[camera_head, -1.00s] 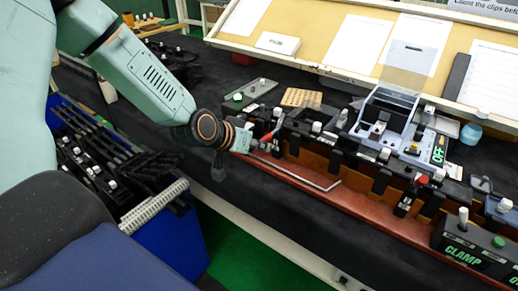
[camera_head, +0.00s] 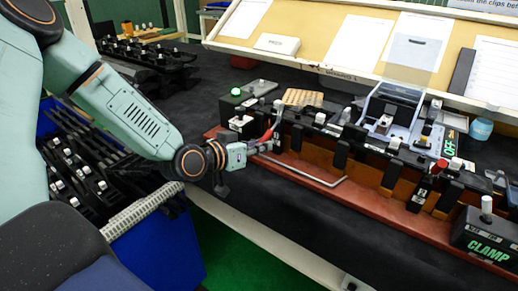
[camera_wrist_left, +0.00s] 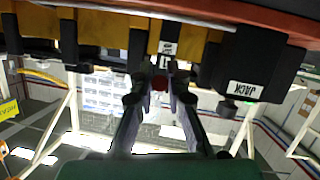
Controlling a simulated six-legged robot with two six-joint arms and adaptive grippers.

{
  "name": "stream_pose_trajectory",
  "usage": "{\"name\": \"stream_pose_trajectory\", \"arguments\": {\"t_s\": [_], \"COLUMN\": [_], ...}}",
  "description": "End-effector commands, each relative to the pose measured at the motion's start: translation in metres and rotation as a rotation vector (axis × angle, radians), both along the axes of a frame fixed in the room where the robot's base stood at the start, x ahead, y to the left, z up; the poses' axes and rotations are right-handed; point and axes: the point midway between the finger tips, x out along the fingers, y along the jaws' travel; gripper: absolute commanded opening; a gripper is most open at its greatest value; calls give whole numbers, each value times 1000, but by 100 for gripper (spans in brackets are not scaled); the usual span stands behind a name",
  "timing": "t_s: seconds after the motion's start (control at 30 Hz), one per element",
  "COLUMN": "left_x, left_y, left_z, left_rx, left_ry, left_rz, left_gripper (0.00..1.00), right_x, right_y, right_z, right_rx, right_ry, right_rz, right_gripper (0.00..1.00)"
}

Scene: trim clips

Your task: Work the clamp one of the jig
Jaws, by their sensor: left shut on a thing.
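The jig (camera_head: 345,195) is a long reddish-brown base with a row of black blocks and white knobs. A red lever (camera_head: 267,135) stands at its left end; I take it as the handle of clamp one. My left gripper (camera_head: 252,147) is at this lever. A second red-topped lever (camera_head: 438,167) stands farther right on the jig. My right gripper is not in view.
A bent silver rod (camera_head: 310,174) runs along the jig's front. A black box marked CLAMP (camera_head: 480,238) stands at the right. A blue bin (camera_head: 160,250) with dark parts is below the arm. The dark table is clear in front of the jig.

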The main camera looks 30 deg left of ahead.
Motion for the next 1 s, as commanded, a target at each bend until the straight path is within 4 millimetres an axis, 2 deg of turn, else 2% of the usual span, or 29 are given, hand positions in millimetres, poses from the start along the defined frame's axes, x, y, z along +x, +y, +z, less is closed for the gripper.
{"name": "stream_pose_trajectory", "arguments": {"t_s": [0.4, 0.43, 0.67, 1.0], "left_x": [0, 0, 0, 0], "left_y": [0, 0, 0, 0], "left_z": [0, 0, 0, 1], "left_rx": [-1, 0, 0, -1], "left_ry": [-3, -3, -2, -3], "left_rz": [0, -1, -1, 0], "left_gripper": [0, 17, 36, 38], "right_x": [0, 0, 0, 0], "right_y": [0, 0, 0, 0], "right_z": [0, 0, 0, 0], "right_rx": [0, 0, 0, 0], "right_ry": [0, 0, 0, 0], "right_rz": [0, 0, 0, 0], "right_gripper": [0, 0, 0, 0]}}
